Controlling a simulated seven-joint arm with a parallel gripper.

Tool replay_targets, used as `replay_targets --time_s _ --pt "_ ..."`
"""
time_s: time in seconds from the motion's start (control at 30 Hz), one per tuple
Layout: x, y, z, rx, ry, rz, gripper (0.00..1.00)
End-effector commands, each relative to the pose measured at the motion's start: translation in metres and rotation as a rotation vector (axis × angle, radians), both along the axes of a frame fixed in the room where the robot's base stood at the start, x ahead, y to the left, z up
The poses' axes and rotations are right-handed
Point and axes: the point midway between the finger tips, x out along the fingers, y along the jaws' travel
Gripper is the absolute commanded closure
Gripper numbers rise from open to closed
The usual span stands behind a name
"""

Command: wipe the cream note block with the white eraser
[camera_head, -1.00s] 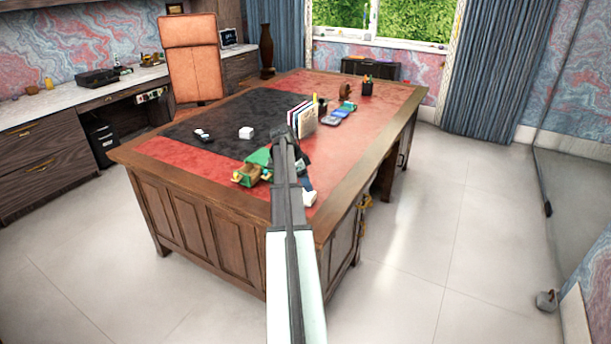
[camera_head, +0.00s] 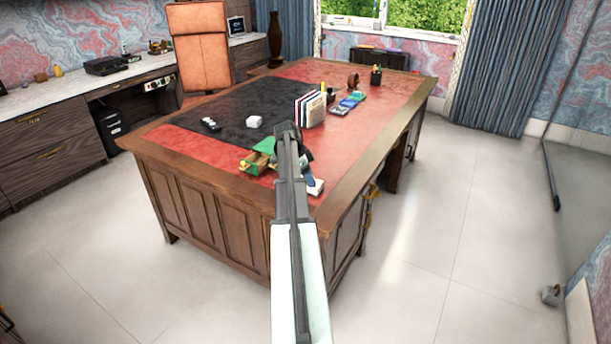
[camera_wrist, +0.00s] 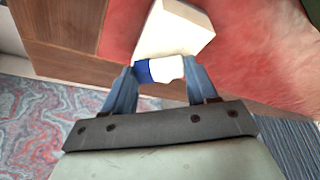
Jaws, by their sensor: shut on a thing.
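The cream note block (camera_head: 317,188) lies on the red leather near the desk's front right edge, partly hidden by my gripper in the head view. In the wrist view the block (camera_wrist: 182,30) is just beyond the fingers. My gripper (camera_wrist: 162,72) is shut on the white eraser (camera_wrist: 168,68), which has a blue sleeve end at the left. The eraser overlaps the block's near end in the wrist view; I cannot tell whether they touch. In the head view my gripper (camera_head: 309,179) is at the block, and the eraser is not discernible.
A green and tan box-like object (camera_head: 259,157) stands left of my arm. Upright books (camera_head: 311,109) stand behind it. A white cube (camera_head: 254,121) sits on the dark desk pad. The desk's wooden edge (camera_head: 345,190) is close to the block's right.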

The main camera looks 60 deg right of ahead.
Motion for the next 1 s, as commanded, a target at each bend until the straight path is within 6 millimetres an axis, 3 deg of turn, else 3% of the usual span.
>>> replay_targets --time_s 0.2,0.3,1.0 --pt "-0.018 -0.001 0.002 0.0 0.0 0.0 0.67" --pt "-0.017 -0.002 0.021 -0.003 -0.001 0.0 0.67" --pt "-0.017 -0.001 0.078 0.0 0.0 0.001 0.67"
